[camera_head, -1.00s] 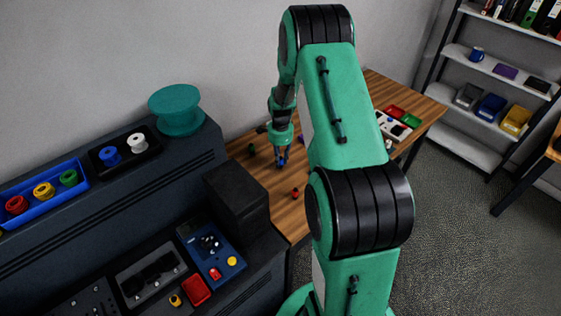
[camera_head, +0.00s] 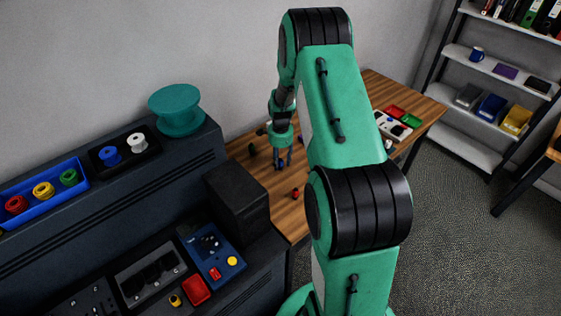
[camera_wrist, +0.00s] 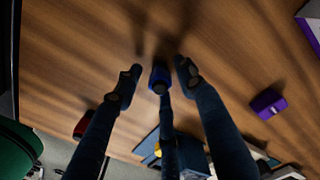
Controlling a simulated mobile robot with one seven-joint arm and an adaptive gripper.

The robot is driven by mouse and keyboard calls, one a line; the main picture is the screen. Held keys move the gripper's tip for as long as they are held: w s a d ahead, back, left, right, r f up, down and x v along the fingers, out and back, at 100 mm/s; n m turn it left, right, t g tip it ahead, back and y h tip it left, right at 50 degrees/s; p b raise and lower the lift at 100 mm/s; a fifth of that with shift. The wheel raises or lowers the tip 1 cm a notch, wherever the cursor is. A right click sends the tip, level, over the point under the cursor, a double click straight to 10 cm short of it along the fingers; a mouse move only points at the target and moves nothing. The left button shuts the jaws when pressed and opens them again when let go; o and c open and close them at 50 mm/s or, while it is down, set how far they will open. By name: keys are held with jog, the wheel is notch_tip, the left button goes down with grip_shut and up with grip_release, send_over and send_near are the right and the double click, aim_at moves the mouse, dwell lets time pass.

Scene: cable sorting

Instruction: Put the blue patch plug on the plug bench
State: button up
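The blue patch plug (camera_head: 281,164) is on the wooden bench (camera_head: 262,180) below my gripper (camera_head: 283,158). In the wrist view the plug (camera_wrist: 159,79) sits between my spread fingers (camera_wrist: 157,72), with gaps to the left and right ones. A middle finger reaches just below the plug; I cannot tell whether it touches. The gripper is open, pointing down. The wood fills the area around the plug in the wrist view.
A red plug (camera_head: 295,193) and a dark green plug (camera_head: 252,149) stand on the wood nearby. A purple plug (camera_wrist: 268,103) lies to the right in the wrist view. A dark block (camera_head: 238,205) borders the left.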

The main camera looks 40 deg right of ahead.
aim_at(280, 159)
notch_tip(280, 159, up, 12)
jog(key=p, duration=0.1)
jog(key=shift+r, duration=0.15)
dwell(0.5)
dwell(0.5)
jog(key=s+a+r+n+t, duration=0.1)
jog(key=s+a+r+n, duration=0.35)
jog(key=a+r, duration=0.65)
jog(key=s+a+r+n+t, duration=0.1)
jog(key=s+a+r+n, duration=0.3)
jog(key=a+r, duration=0.8)
jog(key=s+a+r+n+t, duration=0.1)
jog(key=s+a+r+n, duration=0.2)
jog(key=s, duration=0.4)
jog(key=s+a+r+n+t, duration=0.1)
jog(key=s+a+r+n, duration=0.2)
jog(key=s+a+n, duration=0.2)
jog(key=s+a+r+n+t, duration=0.1)
jog(key=s+a+r+n, duration=0.2)
jog(key=s, duration=0.6)
jog(key=shift+s+a+n+t, duration=0.35)
jog(key=shift+a+n, duration=0.2)
jog(key=shift+a, duration=0.45)
